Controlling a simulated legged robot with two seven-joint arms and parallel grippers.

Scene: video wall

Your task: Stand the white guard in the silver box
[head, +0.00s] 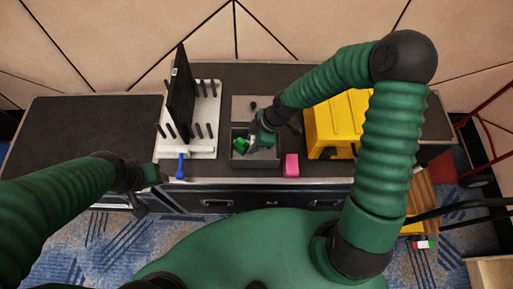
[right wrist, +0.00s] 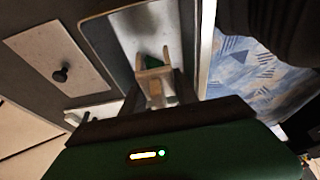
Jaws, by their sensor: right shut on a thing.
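The silver box (head: 262,160) is an open grey tray on the bench, and its inside also shows in the right wrist view (right wrist: 135,18). My right gripper (head: 257,139) reaches down into or just over it. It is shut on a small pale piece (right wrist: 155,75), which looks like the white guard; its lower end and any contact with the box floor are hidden. A bright green piece (head: 241,146) shows at the box's left side. My left gripper (head: 142,203) hangs in front of the bench, away from the box; its jaws are unclear.
A grey plate with a black knob (head: 245,103) lies behind the box. A white pegged rack (head: 203,145) with a black panel (head: 181,92) stands left. A blue item (head: 180,167), pink block (head: 291,165) and yellow case (head: 335,120) are nearby. The bench's left part is clear.

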